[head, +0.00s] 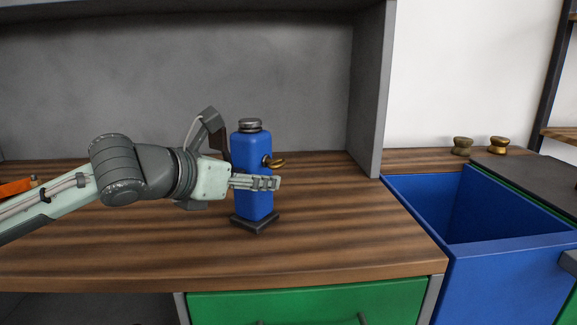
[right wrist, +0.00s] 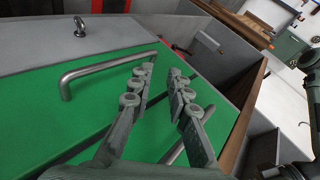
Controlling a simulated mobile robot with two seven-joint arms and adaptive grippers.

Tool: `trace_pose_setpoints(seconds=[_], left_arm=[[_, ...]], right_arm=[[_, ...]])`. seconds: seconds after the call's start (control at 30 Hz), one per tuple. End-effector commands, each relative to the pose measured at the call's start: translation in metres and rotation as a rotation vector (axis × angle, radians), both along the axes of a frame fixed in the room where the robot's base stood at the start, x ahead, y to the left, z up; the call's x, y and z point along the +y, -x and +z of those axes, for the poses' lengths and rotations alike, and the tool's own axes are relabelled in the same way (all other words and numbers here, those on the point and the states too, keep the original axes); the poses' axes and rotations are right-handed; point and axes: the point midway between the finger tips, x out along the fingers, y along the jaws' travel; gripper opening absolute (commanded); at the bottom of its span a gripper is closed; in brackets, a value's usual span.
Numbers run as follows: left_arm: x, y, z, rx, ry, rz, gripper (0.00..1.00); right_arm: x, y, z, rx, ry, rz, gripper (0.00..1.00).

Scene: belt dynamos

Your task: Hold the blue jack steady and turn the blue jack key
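The blue jack (head: 252,146) stands upright on the wooden worktop in the head view, with a grey cap and a dark square base. Its brass key (head: 274,162) sticks out from its upper right side. My left gripper (head: 262,182) is at the jack's middle, just below the key, with one finger lying across the jack's front. The other finger is hidden, so I cannot tell whether they grip it. My right gripper (right wrist: 162,68) shows only in the right wrist view. Its fingers are apart with nothing between them, in front of green drawer fronts.
A grey upright object (head: 209,130) stands behind my left gripper, partly hidden. An orange item (head: 16,187) lies at the far left. A blue open bin (head: 500,270) is right of the worktop (head: 340,235). Drawer handles (right wrist: 105,68) stick out near my right gripper. The worktop's front right is clear.

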Motion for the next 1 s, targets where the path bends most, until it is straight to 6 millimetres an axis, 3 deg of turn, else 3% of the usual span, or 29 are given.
trace_pose_setpoints(seconds=[0.1,0.2,0.3,0.5,0.63,0.77,0.87,1.0], left_arm=[[-0.001,0.001,-0.004,0.007,-0.003,-0.002,0.0],[-0.001,0.001,-0.004,0.008,-0.003,-0.002,0.0],[-0.001,0.002,-0.004,0.008,-0.003,-0.002,0.0],[-0.001,0.001,-0.004,0.008,-0.003,-0.002,0.0],[-0.001,0.001,-0.004,0.008,-0.003,-0.002,0.0],[-0.001,0.002,-0.004,0.008,-0.003,-0.002,0.0],[-0.001,0.002,-0.004,0.008,-0.003,-0.002,0.0],[-0.001,0.002,-0.004,0.008,-0.002,-0.003,0.0]], right_arm=[[0.019,0.002,0.056,-0.013,-0.168,0.083,0.17],[0.024,0.003,0.105,-0.017,-0.295,0.127,0.17],[0.017,-0.013,0.156,-0.001,-0.405,0.06,0.17],[-0.015,-0.062,0.223,0.024,-0.558,-0.214,0.17],[-0.038,-0.086,0.257,0.017,-0.654,-0.361,0.17],[-0.05,-0.098,0.276,0.013,-0.717,-0.432,0.17],[-0.048,-0.104,0.281,0.013,-0.733,-0.447,0.17],[-0.031,-0.116,0.281,0.014,-0.734,-0.445,0.17]])
